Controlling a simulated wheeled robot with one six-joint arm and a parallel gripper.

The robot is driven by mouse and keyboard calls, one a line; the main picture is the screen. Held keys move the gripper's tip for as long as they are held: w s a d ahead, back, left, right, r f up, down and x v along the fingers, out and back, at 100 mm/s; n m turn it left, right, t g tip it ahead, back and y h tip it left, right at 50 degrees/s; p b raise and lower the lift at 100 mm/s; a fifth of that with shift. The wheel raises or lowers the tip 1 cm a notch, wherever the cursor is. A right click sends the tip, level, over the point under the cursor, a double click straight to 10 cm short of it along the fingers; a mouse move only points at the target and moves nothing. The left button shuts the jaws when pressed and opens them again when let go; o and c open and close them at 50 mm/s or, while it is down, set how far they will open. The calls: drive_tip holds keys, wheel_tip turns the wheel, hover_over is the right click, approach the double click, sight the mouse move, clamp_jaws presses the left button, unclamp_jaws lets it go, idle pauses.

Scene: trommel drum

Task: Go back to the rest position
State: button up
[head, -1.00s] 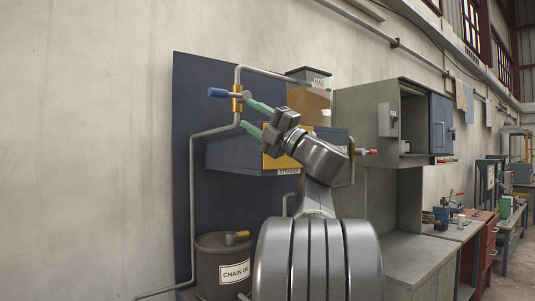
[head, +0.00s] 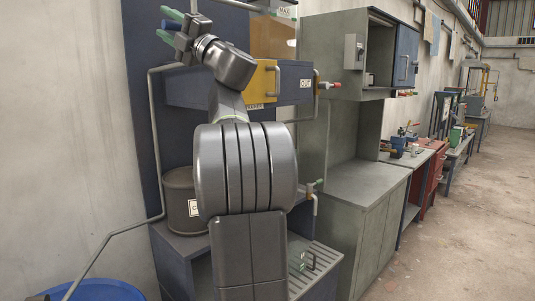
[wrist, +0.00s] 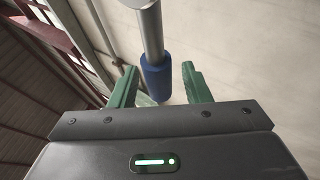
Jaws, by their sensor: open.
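My gripper (head: 166,25) is at the top left of the head view, its two green fingers spread and pointing up and left. In the wrist view the green fingers (wrist: 158,82) stand apart on either side of a blue handle end (wrist: 157,80) on a grey metal rod. I cannot tell how far beyond the fingertips the handle lies; no finger visibly touches it. The handle does not show in the head view. My arm covers part of the blue machine panel (head: 140,110) behind it.
A dark drum (head: 180,200) stands on the machine's lower shelf, with a grey pipe (head: 157,150) to its left. A blue tub (head: 100,290) is at bottom left. A grey cabinet (head: 355,195) stands right of my arm, then workbenches. Floor (head: 450,230) is clear at right.

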drive_tip(key=shift+d, duration=0.1)
drive_tip(key=b+v, duration=0.6)
drive_tip(key=v, duration=0.9)
drive_tip(key=p+x, duration=0.6)
drive_tip(key=x, duration=0.9)
drive_tip(key=shift+r+m+t, duration=0.15)
drive_tip(key=shift+m+t, duration=0.15)
drive_tip(key=shift+r+m+t, duration=0.55)
drive_tip(key=shift+m+t, duration=0.25)
drive_tip(key=shift+m, duration=0.4)
